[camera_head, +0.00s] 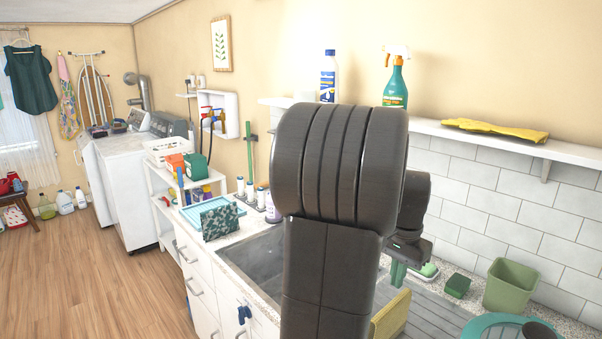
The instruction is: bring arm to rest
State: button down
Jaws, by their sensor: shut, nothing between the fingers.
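My dark grey arm (342,170) rises through the middle of the view, bent at a large rounded joint. Its far end comes down behind it on the right, over the counter near the sink's right side. My gripper (399,268) points downward there, small and partly hidden by my own arm. It is shut with nothing held. A green part shows at its lower end; I cannot tell whether it is the fingertips or something behind them.
The sink (255,262) lies behind my arm. A green tub (511,284), a dark green sponge (457,286) and a teal dish (490,326) stand to the right. A wall shelf (470,134) holds bottles and yellow gloves (495,130). The wooden floor (95,285) at left is open.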

aim_at(393, 303)
notch_tip(393, 303, down, 6)
jog(key=b, duration=0.6)
notch_tip(393, 303, up, 9)
jog(key=p, duration=0.6)
jog(key=shift+f, duration=0.15)
jog(key=shift+f, duration=0.1)
